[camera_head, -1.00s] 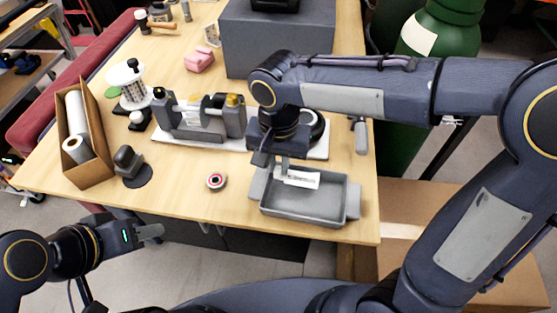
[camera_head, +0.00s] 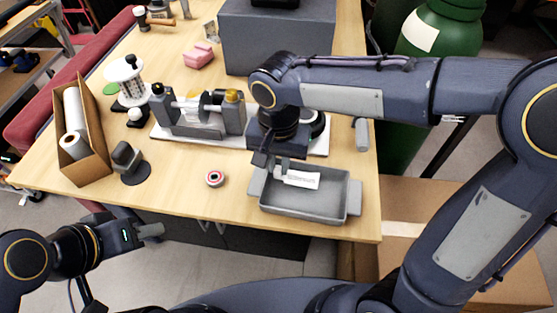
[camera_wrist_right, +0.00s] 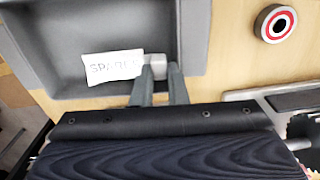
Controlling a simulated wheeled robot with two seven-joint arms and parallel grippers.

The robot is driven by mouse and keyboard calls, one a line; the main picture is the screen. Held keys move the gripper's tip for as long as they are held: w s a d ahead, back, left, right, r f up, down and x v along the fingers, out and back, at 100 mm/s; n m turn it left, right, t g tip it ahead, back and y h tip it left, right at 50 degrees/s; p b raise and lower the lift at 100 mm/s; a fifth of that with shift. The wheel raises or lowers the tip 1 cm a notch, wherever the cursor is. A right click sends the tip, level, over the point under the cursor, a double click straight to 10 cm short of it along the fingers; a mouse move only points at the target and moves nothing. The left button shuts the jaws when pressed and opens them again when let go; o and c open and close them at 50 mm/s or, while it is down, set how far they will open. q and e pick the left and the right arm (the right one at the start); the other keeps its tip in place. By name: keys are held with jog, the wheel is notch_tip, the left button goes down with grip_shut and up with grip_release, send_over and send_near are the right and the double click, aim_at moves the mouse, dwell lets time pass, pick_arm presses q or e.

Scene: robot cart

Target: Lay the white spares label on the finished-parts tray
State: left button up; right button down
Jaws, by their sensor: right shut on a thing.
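The white spares label (camera_head: 302,180) is held at its left end by my right gripper (camera_head: 280,172), over the inside of the grey finished-parts tray (camera_head: 305,217). In the right wrist view the label (camera_wrist_right: 108,67) reads "SPA..." and its end is in the fingertips of the right gripper (camera_wrist_right: 160,70). The tray (camera_wrist_right: 90,20) lies behind it in that view. I cannot tell whether the label touches the tray floor. My left gripper (camera_head: 150,231) is empty, off the table's front edge at the lower left; its fingers are too small to judge.
A red-and-white roll (camera_head: 215,179) lies left of the tray. A grey bench device (camera_head: 198,115) on a white base stands behind. A cardboard box (camera_head: 85,130) with white rolls and a black stamp (camera_head: 127,158) are at the left. The tray is near the table's front right corner.

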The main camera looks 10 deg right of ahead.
jog(key=shift+f, duration=0.25)
dwell(0.5)
jog(key=c, duration=1.3)
grip_release()
jog(key=shift+c, duration=0.2)
jog(key=shift+r, duration=0.1)
notch_tip(320, 180, up, 3)
jog(key=shift+p, duration=1.2)
